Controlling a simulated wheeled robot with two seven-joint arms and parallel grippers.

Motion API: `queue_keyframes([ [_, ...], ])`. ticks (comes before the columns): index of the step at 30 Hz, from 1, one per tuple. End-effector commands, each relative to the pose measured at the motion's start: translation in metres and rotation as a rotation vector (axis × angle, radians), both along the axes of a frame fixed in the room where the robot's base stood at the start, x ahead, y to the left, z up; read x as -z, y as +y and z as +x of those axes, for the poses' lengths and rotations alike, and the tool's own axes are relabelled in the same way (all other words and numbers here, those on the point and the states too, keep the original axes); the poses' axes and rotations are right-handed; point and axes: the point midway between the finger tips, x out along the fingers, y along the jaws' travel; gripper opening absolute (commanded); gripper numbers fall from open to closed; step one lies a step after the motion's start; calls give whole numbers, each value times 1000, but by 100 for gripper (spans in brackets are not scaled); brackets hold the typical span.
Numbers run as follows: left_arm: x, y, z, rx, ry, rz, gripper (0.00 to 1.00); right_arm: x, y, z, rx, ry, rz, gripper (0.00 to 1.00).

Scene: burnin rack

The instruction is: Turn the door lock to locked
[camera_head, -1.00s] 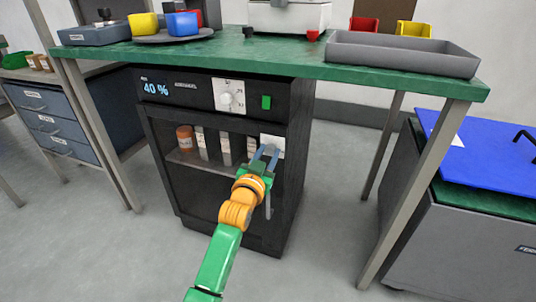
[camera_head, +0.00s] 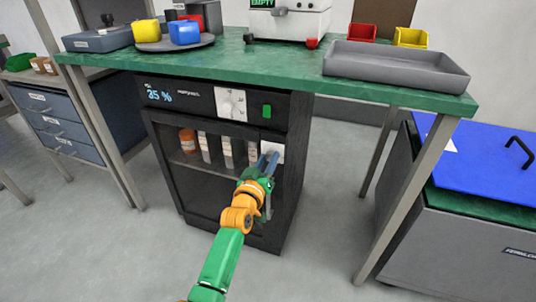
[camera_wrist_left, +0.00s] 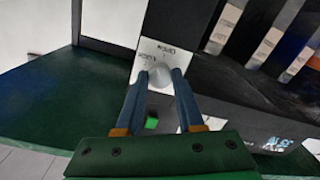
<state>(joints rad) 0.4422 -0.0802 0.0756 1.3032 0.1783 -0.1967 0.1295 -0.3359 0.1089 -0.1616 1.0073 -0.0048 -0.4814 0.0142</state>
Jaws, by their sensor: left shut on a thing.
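The door lock has a white plate (camera_head: 272,149) at the upper right of the black cabinet's glass door (camera_head: 208,187). My right gripper is not in view.
The cabinet (camera_head: 288,200) stands under a green-topped bench (camera_head: 240,60). Its panel has a display reading 35 %, a white dial (camera_head: 231,103) and a green button (camera_head: 267,111). A vertical handle hangs beside my gripper. A blue-lidded chest (camera_head: 475,160) stands right. The floor in front is clear.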

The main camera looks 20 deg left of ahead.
Motion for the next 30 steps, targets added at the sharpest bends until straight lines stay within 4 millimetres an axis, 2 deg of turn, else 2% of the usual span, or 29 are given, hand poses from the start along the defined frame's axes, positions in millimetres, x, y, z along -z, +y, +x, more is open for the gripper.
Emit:
queue_keyframes([
  [12,-1,1,0,-1,15,-393,0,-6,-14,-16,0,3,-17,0],
  [30,1,2,0,-1,31,-878,0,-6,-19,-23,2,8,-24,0],
])
